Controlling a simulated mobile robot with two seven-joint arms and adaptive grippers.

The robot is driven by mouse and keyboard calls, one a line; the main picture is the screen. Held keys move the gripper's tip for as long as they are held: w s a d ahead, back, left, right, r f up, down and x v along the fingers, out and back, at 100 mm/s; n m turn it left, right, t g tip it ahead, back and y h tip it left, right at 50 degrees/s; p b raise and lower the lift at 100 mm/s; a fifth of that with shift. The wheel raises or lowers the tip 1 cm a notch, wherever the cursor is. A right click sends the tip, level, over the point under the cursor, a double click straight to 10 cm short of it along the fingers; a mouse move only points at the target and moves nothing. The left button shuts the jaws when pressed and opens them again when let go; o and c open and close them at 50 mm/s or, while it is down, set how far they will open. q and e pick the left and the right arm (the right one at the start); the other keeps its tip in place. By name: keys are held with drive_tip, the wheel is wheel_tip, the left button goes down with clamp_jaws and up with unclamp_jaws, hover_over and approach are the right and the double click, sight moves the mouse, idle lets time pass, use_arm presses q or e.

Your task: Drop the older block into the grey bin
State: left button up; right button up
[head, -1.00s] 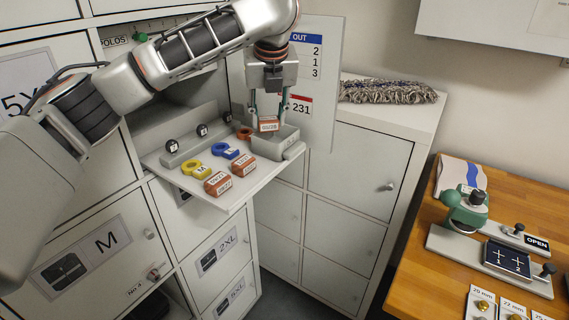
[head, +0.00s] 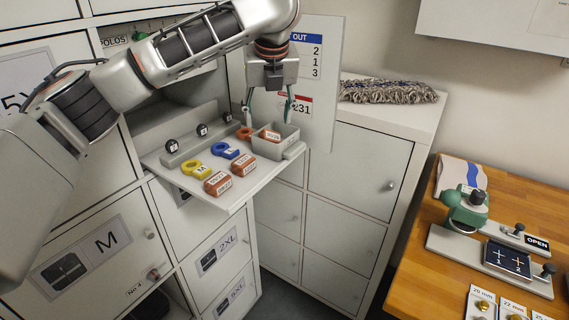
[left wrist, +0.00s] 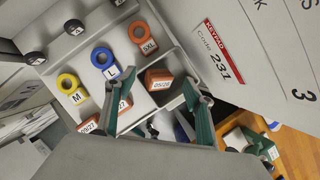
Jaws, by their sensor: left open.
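An orange-brown block (head: 270,134) with a white date label lies inside the small grey bin (head: 291,143) at the right end of the pull-out shelf. It also shows in the left wrist view (left wrist: 158,78); its label seems to start with 05. My left gripper (head: 268,112) is above the bin, its fingers spread apart on either side with nothing between them. Two similar labelled blocks lie side by side on the shelf, one at the front edge (head: 218,184) and one behind it (head: 244,164). Their dates are hard to read. My right gripper is out of view.
Yellow (head: 196,169), blue (head: 225,151) and orange (head: 244,133) size rings lie on the shelf (head: 232,196) beside black knobs. An upright panel (head: 325,70) stands close behind the bin. A wooden table (head: 416,255) is at the right.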

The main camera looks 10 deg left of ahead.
use_arm(q)
drive_tip(key=v, duration=1.1)
drive_tip(key=shift+f, duration=0.1)
